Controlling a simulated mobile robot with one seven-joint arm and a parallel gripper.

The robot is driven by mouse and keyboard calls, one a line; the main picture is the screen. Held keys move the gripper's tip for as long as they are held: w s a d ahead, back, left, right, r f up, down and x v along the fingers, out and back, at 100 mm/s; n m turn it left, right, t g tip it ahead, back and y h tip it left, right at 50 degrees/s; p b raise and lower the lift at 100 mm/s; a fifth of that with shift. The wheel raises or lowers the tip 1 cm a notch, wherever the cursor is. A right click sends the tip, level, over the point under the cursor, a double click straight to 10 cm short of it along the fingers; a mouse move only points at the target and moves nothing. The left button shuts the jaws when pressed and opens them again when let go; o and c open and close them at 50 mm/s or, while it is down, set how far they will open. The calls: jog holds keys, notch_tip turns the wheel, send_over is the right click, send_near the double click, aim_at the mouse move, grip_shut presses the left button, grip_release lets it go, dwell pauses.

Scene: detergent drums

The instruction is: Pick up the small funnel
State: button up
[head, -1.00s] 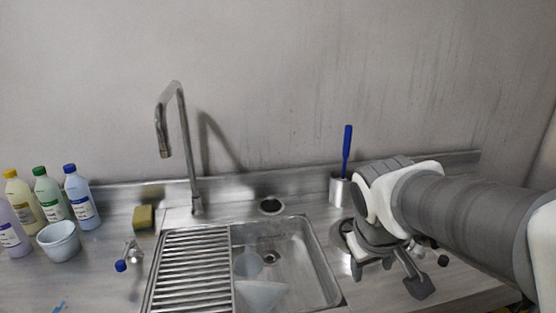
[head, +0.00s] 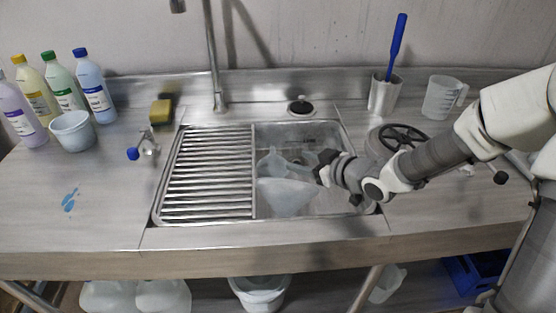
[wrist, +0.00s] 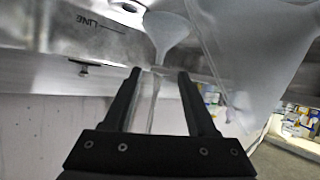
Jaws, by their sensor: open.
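The small funnel (head: 270,161) is translucent and whitish and lies in the sink basin behind a larger translucent funnel (head: 286,196). My gripper (head: 325,166) is low over the right part of the basin, to the right of both funnels, with its fingers toward them. In the wrist view my gripper (wrist: 158,76) is open. The small funnel's cone (wrist: 170,32) shows just beyond the fingertips, and its narrow stem appears in line with the gap between them. Whether the fingers touch it I cannot tell. The larger funnel (wrist: 255,60) fills the right of that view.
A ribbed drainboard (head: 208,170) lies left of the basin. A tap (head: 214,70) and a black plug (head: 301,106) are behind it. A steel holder (head: 384,95) with a blue-handled brush, and a clear jug (head: 440,97), stand at the right. Bottles and a white tub (head: 73,131) stand left.

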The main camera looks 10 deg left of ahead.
aim_at(274, 153)
jog(key=shift+y, duration=0.3)
jog(key=b+x, duration=0.4)
jog(key=x, duration=0.8)
jog(key=shift+w+a+f, duration=0.1)
jog(key=shift+a+f, duration=0.05)
jog(key=shift+f, duration=0.05)
grip_shut()
